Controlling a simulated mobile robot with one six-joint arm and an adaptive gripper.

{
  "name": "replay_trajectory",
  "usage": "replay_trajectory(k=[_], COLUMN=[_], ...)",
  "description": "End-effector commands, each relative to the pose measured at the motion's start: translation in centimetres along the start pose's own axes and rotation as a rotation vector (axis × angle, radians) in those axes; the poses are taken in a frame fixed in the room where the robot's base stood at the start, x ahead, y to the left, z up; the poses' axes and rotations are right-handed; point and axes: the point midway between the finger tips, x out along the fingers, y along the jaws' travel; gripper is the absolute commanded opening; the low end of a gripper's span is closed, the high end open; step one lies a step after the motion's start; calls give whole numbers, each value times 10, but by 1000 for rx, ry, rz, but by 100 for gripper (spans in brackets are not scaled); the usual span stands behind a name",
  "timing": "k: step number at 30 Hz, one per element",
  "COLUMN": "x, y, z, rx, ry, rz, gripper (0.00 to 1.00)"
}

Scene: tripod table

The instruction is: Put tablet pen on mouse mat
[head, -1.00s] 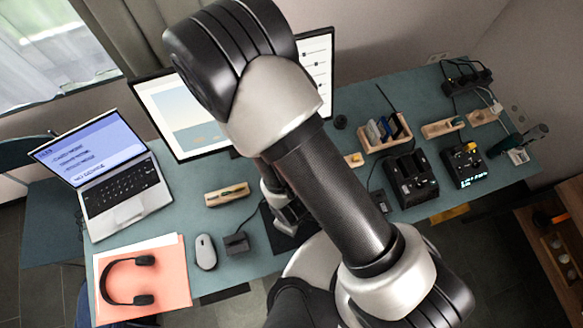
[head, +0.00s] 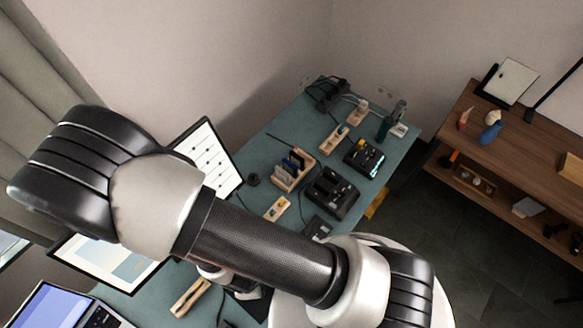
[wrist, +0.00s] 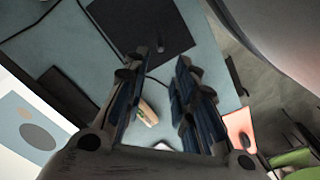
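The mouse mat is probably the black square (wrist: 165,28) lying flat on the table at the top of the wrist view. In the head view it is mostly hidden by my arm. A thin dark stick (head: 282,144) lies on the table behind the card organizer; it may be the tablet pen, but it is too small to be sure. My gripper (wrist: 160,66) has its fingers apart, with nothing held between them. It is above the table; in the head view my arm hides most of it.
The teal table (head: 255,205) holds a wooden organizer (head: 291,170), a black dock (head: 332,194), a black control box (head: 364,158) and a monitor (head: 208,160). A brown shelf (head: 500,165) stands at the right, with dark floor between.

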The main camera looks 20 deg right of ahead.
Motion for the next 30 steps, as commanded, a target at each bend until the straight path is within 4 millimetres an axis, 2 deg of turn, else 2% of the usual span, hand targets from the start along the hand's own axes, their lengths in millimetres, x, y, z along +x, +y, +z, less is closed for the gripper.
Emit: replay_trajectory(k=[2, 5, 9, 14, 18, 22, 27, 30], x=[-8, -33, -92, -168, -234, -291, -356, -381], y=[8, 30, 78, 128, 158, 171, 162, 148], z=[-7, -19, -29, -14, 17, 57, 112, 139], rx=[29, 109, 291, 514, 706, 884, 1107, 1216], ry=[15, 43, 94, 150, 197, 240, 292, 315], rz=[6, 19, 46, 82, 119, 159, 216, 245], gripper=[25, 25, 25, 25, 25, 25, 25, 25])
